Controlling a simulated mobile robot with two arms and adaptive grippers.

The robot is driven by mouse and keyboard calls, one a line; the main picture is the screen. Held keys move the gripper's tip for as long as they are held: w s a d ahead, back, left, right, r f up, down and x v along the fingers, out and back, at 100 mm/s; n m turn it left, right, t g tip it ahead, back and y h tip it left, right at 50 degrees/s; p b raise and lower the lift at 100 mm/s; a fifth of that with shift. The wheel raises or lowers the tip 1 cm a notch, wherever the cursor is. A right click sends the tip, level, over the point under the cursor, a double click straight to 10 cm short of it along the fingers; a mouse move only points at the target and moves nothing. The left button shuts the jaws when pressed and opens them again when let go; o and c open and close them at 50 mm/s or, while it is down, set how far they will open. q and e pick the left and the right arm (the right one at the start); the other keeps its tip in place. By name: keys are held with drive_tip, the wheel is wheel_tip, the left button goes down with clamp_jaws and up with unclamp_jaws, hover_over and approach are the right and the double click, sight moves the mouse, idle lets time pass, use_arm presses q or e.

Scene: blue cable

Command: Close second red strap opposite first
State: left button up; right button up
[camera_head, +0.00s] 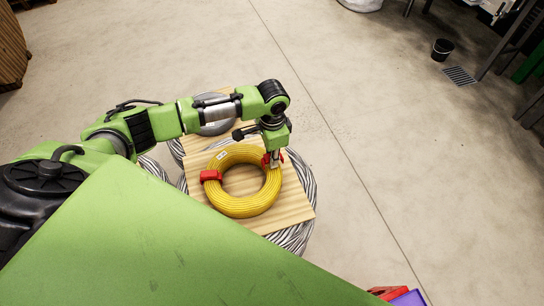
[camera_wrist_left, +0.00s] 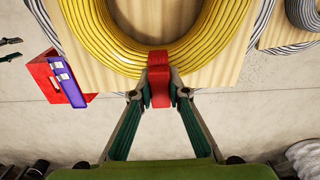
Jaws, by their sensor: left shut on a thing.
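A coil of yellow cable (camera_head: 237,208) lies flat on a wooden board (camera_head: 290,208). One red strap (camera_head: 211,175) is wrapped around the coil's left side. A second red strap (camera_wrist_left: 159,70) is around the opposite side of the coil; in the head view it is partly hidden by my left gripper (camera_head: 273,161). In the left wrist view my left gripper (camera_wrist_left: 160,94) has its fingertips on both sides of this strap, pressing it between them. My right gripper is in neither view.
The board rests on a grey cable coil (camera_head: 298,236), with further grey coils behind and to the left. A red box (camera_wrist_left: 45,76) with a purple item (camera_wrist_left: 68,82) stands on the floor nearby. A black bucket (camera_head: 442,48) is far off.

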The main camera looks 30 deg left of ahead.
use_arm(q)
drive_tip(key=shift+f, duration=0.3)
idle(0.4)
drive_tip(key=shift+f, duration=0.35)
drive_tip(key=shift+r, duration=0.3)
drive_tip(key=shift+r, duration=0.3)
drive_tip(key=shift+f, duration=0.1)
idle(0.9)
drive_tip(key=shift+f, duration=0.55)
drive_tip(key=shift+r, duration=0.3)
drive_tip(key=shift+r, duration=0.35)
